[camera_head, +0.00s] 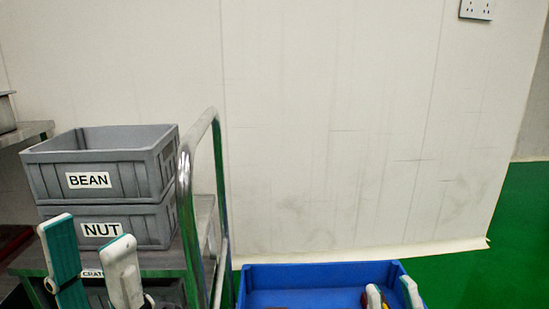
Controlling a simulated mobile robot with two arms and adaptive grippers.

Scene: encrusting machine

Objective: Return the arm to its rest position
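My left gripper (90,256) is at the lower left, in front of the cart with the grey crates. Its two teal-and-white fingers stand apart with nothing visible between the tips. My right gripper (393,290) is at the bottom edge, in front of or over the blue crate (320,272). Its fingertips are apart, so it looks open. Small red and yellow patches show beside and between its fingers; I cannot tell what they belong to. The lower parts of both grippers are cut off by the picture edge.
A grey BEAN crate (140,178) sits on a grey NUT crate (150,226) on a cart with a metal handle (186,190). Another crate is partly hidden below. A white wall (330,120) stands behind. Green floor (490,260) at right is clear.

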